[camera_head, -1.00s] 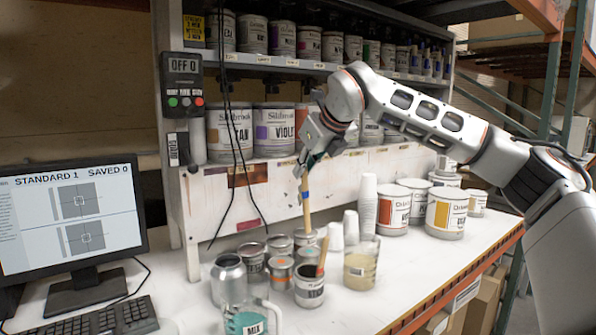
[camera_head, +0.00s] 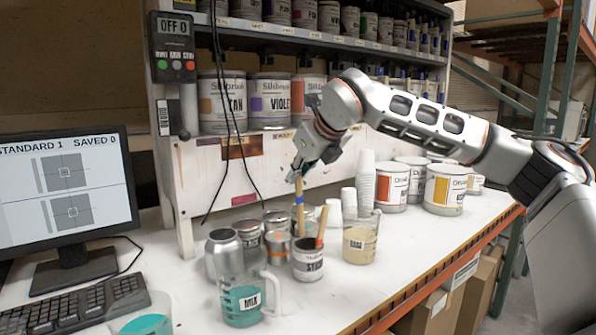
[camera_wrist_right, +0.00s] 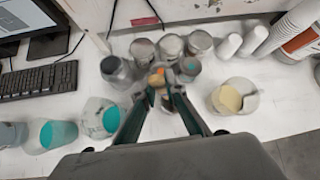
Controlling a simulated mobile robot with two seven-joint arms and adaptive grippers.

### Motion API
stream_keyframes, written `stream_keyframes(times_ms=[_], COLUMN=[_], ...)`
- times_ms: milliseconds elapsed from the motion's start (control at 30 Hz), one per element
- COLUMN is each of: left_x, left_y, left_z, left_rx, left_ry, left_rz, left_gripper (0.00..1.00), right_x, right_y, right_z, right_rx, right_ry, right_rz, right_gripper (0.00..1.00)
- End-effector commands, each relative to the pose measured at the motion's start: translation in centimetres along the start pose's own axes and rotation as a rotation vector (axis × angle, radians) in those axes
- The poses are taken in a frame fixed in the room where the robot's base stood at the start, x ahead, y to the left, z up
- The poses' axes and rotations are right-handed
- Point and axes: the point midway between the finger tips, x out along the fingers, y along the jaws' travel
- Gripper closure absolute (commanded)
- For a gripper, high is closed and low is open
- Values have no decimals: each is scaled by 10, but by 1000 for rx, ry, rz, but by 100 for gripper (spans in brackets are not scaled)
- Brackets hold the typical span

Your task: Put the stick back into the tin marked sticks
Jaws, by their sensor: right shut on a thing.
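My right gripper (camera_head: 299,174) is shut on a wooden stick (camera_head: 299,212) with a blue band and holds it nearly upright. Another wooden stick (camera_head: 321,227) with a reddish lower part leans in that tin. The held stick's lower end is about at the tin's rim height, slightly left; I cannot tell whether it is inside. In the right wrist view the gripper fingers (camera_wrist_right: 160,92) point down over the cluster of tins, hiding much of it. My left gripper is not in view.
Several tins crowd behind, including an orange-labelled one (camera_head: 278,247). A silver can (camera_head: 224,254) and a teal-filled MIX jug (camera_head: 243,301) stand left and in front. A beaker (camera_head: 359,243) of cream liquid and stacked cups (camera_head: 361,182) stand right. The bench's right front is clear.

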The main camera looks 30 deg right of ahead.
Motion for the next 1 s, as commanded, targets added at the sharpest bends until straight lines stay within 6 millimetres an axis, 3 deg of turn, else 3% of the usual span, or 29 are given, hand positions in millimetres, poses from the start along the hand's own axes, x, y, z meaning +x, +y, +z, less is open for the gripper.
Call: stream_keyframes(times_ms=[1000], left_x=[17], left_y=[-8], left_z=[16], left_rx=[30], left_ry=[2], left_rz=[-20], left_gripper=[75], right_x=[56], right_y=[4], right_z=[-51], right_rx=[-1], right_ry=[3], right_rz=[1], right_gripper=[100])
